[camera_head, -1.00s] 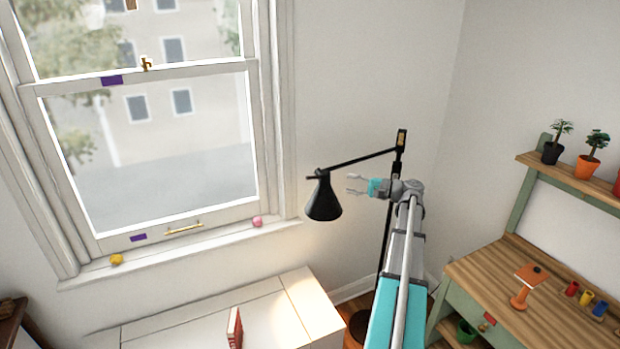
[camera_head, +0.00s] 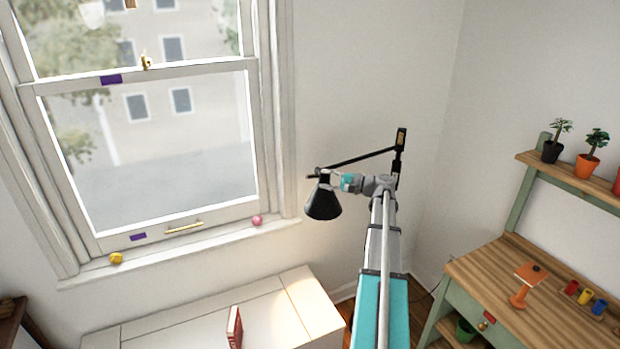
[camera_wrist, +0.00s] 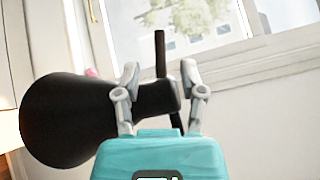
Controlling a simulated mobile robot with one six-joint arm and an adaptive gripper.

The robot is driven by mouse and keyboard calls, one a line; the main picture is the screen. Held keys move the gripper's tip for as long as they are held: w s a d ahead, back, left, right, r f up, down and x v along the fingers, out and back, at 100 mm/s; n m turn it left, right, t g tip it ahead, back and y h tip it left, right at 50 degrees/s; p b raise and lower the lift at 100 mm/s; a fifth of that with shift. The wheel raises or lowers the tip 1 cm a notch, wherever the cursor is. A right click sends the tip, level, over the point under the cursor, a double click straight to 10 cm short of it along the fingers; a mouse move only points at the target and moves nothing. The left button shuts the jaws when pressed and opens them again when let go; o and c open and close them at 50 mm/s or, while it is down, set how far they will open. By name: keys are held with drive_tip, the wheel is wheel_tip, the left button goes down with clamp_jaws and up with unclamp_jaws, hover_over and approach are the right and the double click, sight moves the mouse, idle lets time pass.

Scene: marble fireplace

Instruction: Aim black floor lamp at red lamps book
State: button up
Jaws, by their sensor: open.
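The black floor lamp (camera_head: 323,203) has a cone shade pointing down and a thin arm running right to its upright post. In the wrist view the dark shade (camera_wrist: 66,120) lies at the left, with its narrow neck between my fingers. My gripper (camera_wrist: 160,88) is open around the neck, one finger on each side; whether they touch it I cannot tell. In the head view my gripper (camera_head: 335,181) overlaps the top of the shade. The red book (camera_head: 234,327) stands upright on the white cabinet, left of and below the lamp.
The white cabinet top (camera_head: 185,328) is mostly clear, with a lit patch at its right. A window with a sill (camera_head: 190,240) is behind, holding a pink ball and a yellow object. A wooden workbench (camera_head: 485,278) with an orange lamp stands at the right.

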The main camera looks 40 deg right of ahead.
sight(312, 177)
drive_tip(key=shift+x, duration=2.7)
clamp_jaws()
drive_tip(key=shift+a, duration=0.1)
